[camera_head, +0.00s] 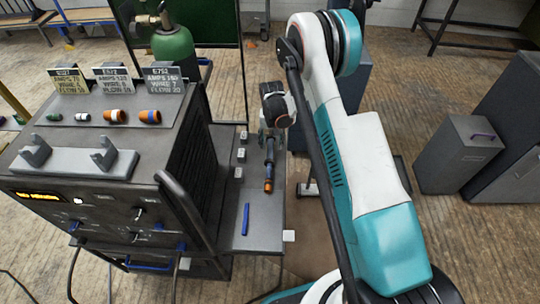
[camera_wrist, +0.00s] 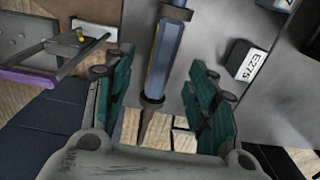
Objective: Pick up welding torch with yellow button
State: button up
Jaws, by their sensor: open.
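A dark blue torch-like tool with an orange tip (camera_head: 269,178) lies lengthwise on the grey side shelf (camera_head: 262,228). Its blue shaft (camera_wrist: 166,55) runs between my fingers in the wrist view. My gripper (camera_head: 270,136) is over the far end of this tool. In the wrist view my gripper (camera_wrist: 157,82) is open, with a green-padded finger on each side of the shaft. I cannot tell whether the pads touch it. A yellow button on the tool is not visible; its far part is hidden under my gripper.
The welding machine (camera_head: 100,215) stands left of the shelf, with several nozzles and number signs on top. A blue rod (camera_head: 245,219) lies on the shelf. Small white labelled blocks, one marked E275 (camera_wrist: 245,62), line the shelf's left side. A green cylinder (camera_head: 173,50) stands behind.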

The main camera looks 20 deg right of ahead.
aim_at(270, 151)
jog(key=shift+s+a+f+b, duration=0.15)
jog(key=shift+f+b, duration=0.65)
jog(key=shift+f, duration=0.9)
jog(key=shift+s+a+f+b, duration=0.15)
jog(key=shift+f+b, duration=0.65)
jog(key=shift+f, duration=0.9)
jog(key=shift+w, duration=0.1)
jog(key=shift+r, duration=0.1)
jog(key=shift+c, duration=0.3)
grip_shut()
